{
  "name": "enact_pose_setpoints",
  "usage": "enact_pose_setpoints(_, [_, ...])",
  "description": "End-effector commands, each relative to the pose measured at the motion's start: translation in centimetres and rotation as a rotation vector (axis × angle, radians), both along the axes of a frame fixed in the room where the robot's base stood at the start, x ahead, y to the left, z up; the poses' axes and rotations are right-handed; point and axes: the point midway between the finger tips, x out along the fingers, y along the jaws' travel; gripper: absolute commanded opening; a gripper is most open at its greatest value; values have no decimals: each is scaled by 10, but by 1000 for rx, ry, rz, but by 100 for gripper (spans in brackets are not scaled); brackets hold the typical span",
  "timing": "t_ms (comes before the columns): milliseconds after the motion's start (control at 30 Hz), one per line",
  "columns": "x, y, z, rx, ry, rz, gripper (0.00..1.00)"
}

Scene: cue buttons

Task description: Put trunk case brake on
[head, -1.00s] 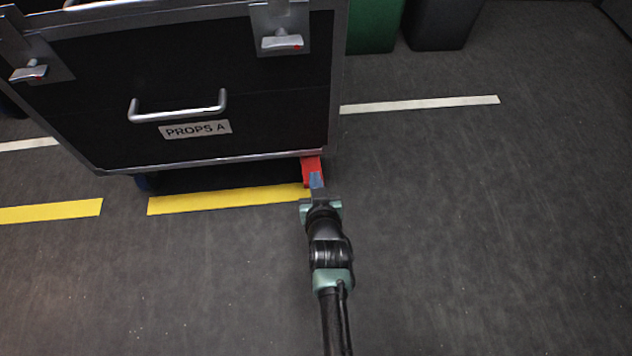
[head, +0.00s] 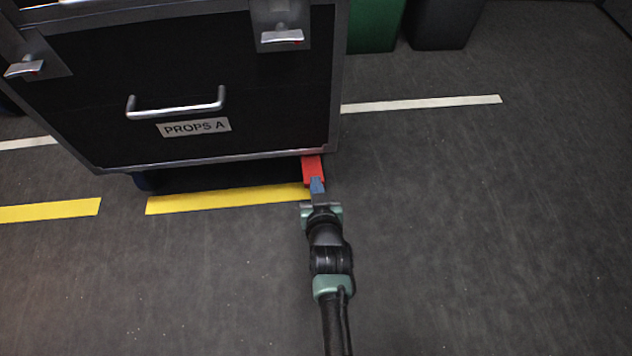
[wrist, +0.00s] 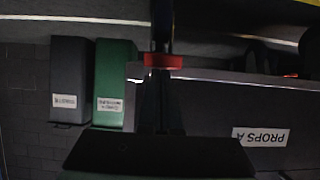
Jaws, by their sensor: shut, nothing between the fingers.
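The black trunk case (head: 250,115) with metal edges and a "PROPS A" label stands at the upper left of the head view. A red brake pedal (head: 312,168) sticks out under its near right corner. My gripper (head: 317,184) is shut and empty, its fingertips at the pedal's near end; they seem to touch it or lie just over it. In the wrist view the red pedal (wrist: 163,60) shows as a bar at top centre, and the case (wrist: 215,100) appears upside down. The caster behind the pedal is hidden.
A yellow floor stripe (head: 225,200) runs along the case's front. A white stripe (head: 420,104) lies to its right. A green bin (head: 373,28) and a dark grey bin (head: 442,24) stand behind. The floor at the right is clear.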

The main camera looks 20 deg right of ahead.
Motion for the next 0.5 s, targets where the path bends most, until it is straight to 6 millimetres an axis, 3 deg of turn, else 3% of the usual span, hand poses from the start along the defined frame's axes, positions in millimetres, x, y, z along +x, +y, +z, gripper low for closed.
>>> enact_pose_setpoints(500, [-8, 3, -29, 3, 10, 2, 0])
